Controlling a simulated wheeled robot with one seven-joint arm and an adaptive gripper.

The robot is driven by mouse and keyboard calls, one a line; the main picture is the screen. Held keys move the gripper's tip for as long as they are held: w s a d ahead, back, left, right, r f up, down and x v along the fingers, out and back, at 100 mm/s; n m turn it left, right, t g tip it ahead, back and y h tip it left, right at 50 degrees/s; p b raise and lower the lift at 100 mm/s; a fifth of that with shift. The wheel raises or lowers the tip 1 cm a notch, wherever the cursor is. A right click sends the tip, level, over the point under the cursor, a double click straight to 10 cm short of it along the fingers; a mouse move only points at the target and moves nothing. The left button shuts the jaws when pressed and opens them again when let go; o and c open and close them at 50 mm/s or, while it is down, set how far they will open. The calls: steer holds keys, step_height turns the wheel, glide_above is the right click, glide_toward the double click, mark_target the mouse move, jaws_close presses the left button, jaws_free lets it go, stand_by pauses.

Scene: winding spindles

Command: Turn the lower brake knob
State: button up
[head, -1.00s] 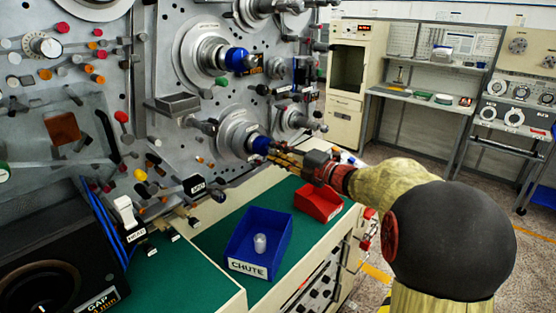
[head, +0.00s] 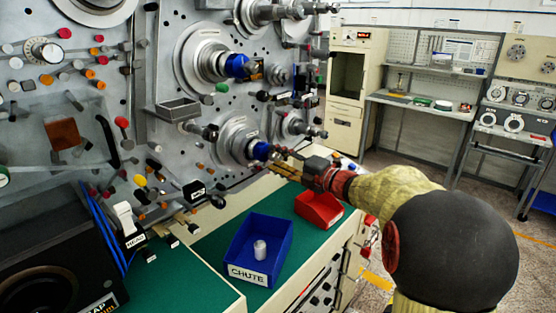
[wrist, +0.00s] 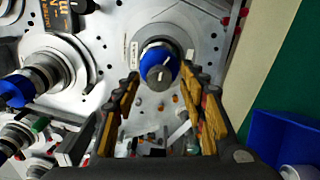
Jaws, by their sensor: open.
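The lower brake knob (wrist: 158,76) is a dark grey round knob with a white line, set in a blue collar (wrist: 158,58) on the lower large spindle (wrist: 180,25). In the head view the blue collar (head: 262,151) shows just left of my gripper (head: 283,161), and the fingers partly cover the knob. In the wrist view my gripper (wrist: 160,88) is open, with one orange-padded finger on each side below the knob. The knob appears between the fingertips, with visible gaps on both sides. I cannot tell whether the tips reach past its face.
An upper spindle with a blue collar (head: 236,66) stands above. A grey tray (head: 179,110) juts from the panel. On the green bench are a blue CHUTE bin (head: 277,262) holding a pale cylinder (head: 260,249) and a red bin (head: 318,210). Floor to the right is clear.

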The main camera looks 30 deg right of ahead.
steer(key=v, duration=1.2)
stand_by(0.5)
